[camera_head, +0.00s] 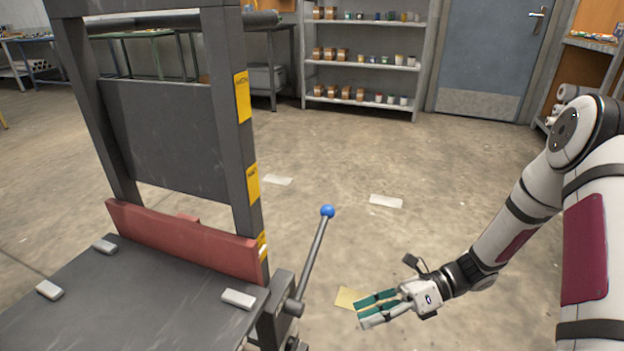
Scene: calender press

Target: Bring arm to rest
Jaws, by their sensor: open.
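My gripper (376,307) is at the lower middle right of the head view, at the end of my white arm (522,215). Its two green-padded fingers point left and stand apart, with nothing between them. The calender press (160,135) stands at the left, a dark frame with yellow labels and a red bar (180,240) across it. Its lever (312,255) with a blue knob (327,211) tilts up and to the right. My gripper is to the right of the lever and apart from it in the picture.
A yellow sheet (347,298) appears on the floor behind my fingertips. Pale sheets (386,201) lie farther back. The press bed (150,310) carries several small grey blocks. Shelves (362,105) and a blue door (487,50) stand at the back. The middle floor is mostly clear.

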